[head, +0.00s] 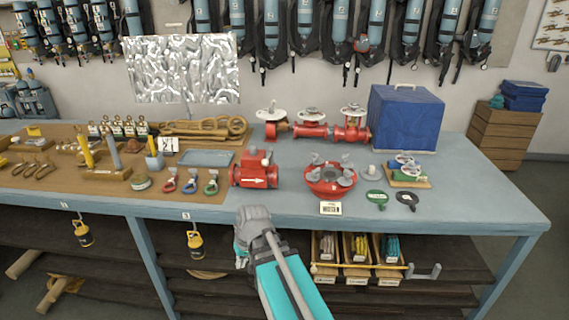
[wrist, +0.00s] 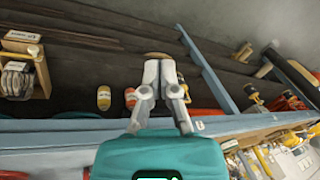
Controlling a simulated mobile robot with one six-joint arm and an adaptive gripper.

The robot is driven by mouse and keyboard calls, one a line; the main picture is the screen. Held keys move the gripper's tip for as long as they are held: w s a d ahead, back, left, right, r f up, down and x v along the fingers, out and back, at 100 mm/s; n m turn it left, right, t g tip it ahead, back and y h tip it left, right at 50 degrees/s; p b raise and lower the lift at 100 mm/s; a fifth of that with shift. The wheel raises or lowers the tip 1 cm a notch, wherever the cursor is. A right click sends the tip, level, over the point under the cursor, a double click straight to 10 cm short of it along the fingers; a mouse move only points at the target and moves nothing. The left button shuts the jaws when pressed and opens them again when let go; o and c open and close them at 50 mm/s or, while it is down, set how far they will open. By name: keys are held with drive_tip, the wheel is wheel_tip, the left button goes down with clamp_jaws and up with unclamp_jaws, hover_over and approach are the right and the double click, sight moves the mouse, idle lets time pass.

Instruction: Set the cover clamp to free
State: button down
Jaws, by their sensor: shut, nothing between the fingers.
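A red round fitting (head: 331,180) with grey wing-shaped clamps around its rim sits on the blue-grey bench, right of centre in the head view. A small label (head: 331,208) stands in front of it. I cannot tell which part is the cover clamp or how it is set. My gripper (wrist: 160,64) is shut and empty in the wrist view, pointing toward the lower shelving. In the head view my arm's wrist is before the bench's front edge, left of and nearer than the red fitting. The fingers are mostly hidden there. The fitting is not recognisable in the wrist view.
A red flanged body (head: 254,172) stands left of the fitting, and red valves (head: 312,129) stand behind. A blue box (head: 405,117) is at back right. The bench's right end is clear.

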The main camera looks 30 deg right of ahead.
drive_tip(key=w+d+r+m+t+y, duration=0.25)
drive_tip(key=w+d+r, duration=0.2)
drive_tip(key=d, duration=0.25)
drive_tip(key=w+d+r+m+t+y, duration=0.2)
drive_tip(key=w+d+r+m+t, duration=0.15)
drive_tip(key=w+d, duration=0.3)
drive_tip(key=d+r+m+t+h, duration=0.1)
drive_tip(key=d+r+t, duration=0.3)
drive_tip(key=d, duration=0.6)
drive_tip(key=w+d+r+m+t+h+p, duration=0.1)
drive_tip(key=d+r+m+t, duration=0.3)
drive_tip(key=d, duration=0.7)
drive_tip(key=shift+r, duration=0.35)
drive_tip(key=shift+w, duration=0.15)
drive_tip(key=s+a+b+x, duration=0.1)
drive_tip(key=a+b+x, duration=0.1)
drive_tip(key=x, duration=1)
drive_tip(key=shift+w+a+f, duration=0.15)
drive_tip(key=shift+w+a, duration=0.2)
drive_tip(key=shift+a, duration=0.1)
drive_tip(key=shift+s+d+m+h, duration=0.15)
drive_tip(key=shift+d+m+h, duration=0.1)
drive_tip(key=shift+m, duration=0.15)
